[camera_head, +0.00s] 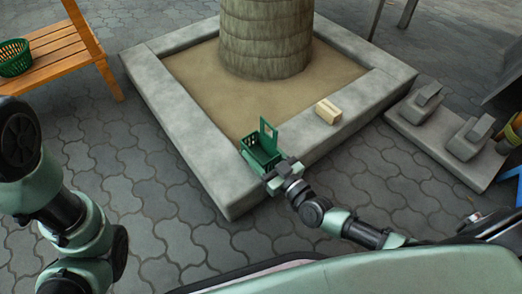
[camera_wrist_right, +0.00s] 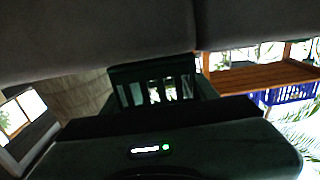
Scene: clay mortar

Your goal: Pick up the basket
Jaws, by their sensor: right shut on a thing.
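A small dark green basket (camera_head: 260,152) with an upright panel on one side is at the near corner of the stone planter's rim in the head view. My right gripper (camera_head: 274,172) is at the basket's near side and shut on it. In the right wrist view the basket's slatted side (camera_wrist_right: 155,85) shows dark, just beyond the gripper body. The gripper hides part of the basket, and I cannot tell whether its bottom touches the rim. My left arm shows at the left, but its gripper is out of view.
The stone planter (camera_head: 185,115) surrounds a thick trunk (camera_head: 265,40). A pale block (camera_head: 328,111) lies on its right rim. A round green basket (camera_head: 14,58) sits on a wooden bench (camera_head: 62,62). Grey stone blocks (camera_head: 470,138) stand at right. Paving at left is clear.

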